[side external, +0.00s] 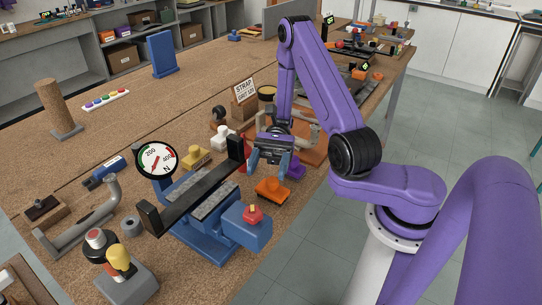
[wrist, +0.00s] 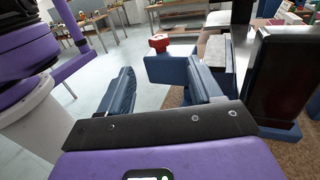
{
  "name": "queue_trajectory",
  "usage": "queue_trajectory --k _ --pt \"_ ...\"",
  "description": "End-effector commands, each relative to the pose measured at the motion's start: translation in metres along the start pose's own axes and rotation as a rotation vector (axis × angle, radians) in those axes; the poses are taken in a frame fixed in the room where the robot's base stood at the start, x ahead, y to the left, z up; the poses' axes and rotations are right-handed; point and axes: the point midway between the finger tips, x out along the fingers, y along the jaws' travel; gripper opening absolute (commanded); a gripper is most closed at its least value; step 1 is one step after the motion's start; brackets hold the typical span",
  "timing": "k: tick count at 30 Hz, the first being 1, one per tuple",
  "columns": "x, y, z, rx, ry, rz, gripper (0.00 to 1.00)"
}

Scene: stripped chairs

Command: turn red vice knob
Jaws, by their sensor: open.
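The red vice knob (side external: 252,213) sits on top of the blue end block (side external: 244,228) of the blue vice (side external: 190,240). In the wrist view the red knob (wrist: 159,42) shows on the blue block (wrist: 170,68), ahead of the fingers and between them in the picture. My gripper (side external: 269,165) is open, with two blue fingers and nothing between them. It is apart from the knob, up and to the right of it in the side view. The wrist view shows the open gripper (wrist: 160,78) pointing toward the block.
An orange piece (side external: 272,189) stands between my gripper and the vice's end block in the side view. A black bar (side external: 192,197) lies across the vice, near a round dial (side external: 157,159). A grey box with a yellow knob (side external: 120,262) stands front left. Floor lies beyond the bench edge.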

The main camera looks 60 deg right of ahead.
Motion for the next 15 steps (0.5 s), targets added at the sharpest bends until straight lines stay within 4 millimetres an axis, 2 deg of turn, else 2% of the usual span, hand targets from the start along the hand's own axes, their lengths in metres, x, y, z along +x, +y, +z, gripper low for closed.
queue_trajectory --k 1,6,15 --pt "-0.010 0.000 0.000 0.000 0.002 -0.001 0.64" --pt "-0.031 0.000 0.000 -0.001 0.000 -0.001 0.64" --pt "-0.041 0.000 0.000 0.001 0.000 0.001 0.64"
